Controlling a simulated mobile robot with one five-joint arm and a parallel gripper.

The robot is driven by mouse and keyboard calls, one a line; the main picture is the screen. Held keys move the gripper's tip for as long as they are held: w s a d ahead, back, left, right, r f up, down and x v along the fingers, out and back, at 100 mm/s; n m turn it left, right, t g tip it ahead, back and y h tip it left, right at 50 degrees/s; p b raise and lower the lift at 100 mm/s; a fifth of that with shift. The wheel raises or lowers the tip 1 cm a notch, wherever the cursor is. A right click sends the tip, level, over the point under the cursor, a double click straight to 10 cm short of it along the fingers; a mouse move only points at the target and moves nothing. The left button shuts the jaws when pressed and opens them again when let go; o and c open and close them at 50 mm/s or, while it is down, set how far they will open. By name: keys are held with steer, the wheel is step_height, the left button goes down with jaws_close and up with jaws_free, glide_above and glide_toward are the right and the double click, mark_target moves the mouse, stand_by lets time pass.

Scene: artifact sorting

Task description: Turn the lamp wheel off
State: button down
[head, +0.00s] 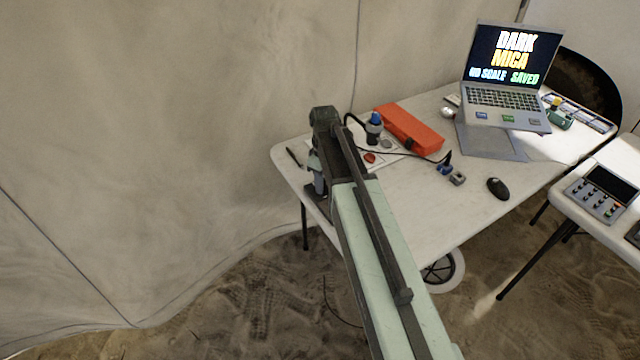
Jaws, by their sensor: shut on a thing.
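My arm reaches up from the lower right to the near left corner of the white table. My gripper (319,180) points down there, partly covered by my own arm links. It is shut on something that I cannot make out. I cannot pick out the lamp wheel for sure. A dark device with a blue top (374,122) stands upright on a white sheet, just right of my wrist, with a black cable looping from it. It is apart from my gripper.
An orange case (409,129) lies behind the blue-topped device. A laptop (505,95), a mouse (497,188) and small blue and grey parts (451,174) are farther right. A second table with a control panel (601,193) stands at the right. A tent wall borders the left.

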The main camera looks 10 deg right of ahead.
steer(key=n, duration=0.4)
steer(key=shift+w+a, duration=0.15)
steer(key=shift+a, duration=0.15)
steer(key=shift+n, duration=0.3)
steer(key=c, duration=0.9)
jaws_free()
steer(key=shift+a, duration=0.15)
steer(key=shift+c, duration=0.2)
steer(key=shift+d, duration=0.2)
steer(key=shift+r+p, duration=0.45)
steer(key=shift+r, duration=0.05)
step_height(320, 180, up, 7)
steer(key=p, duration=0.7)
steer(key=shift+f, duration=0.1)
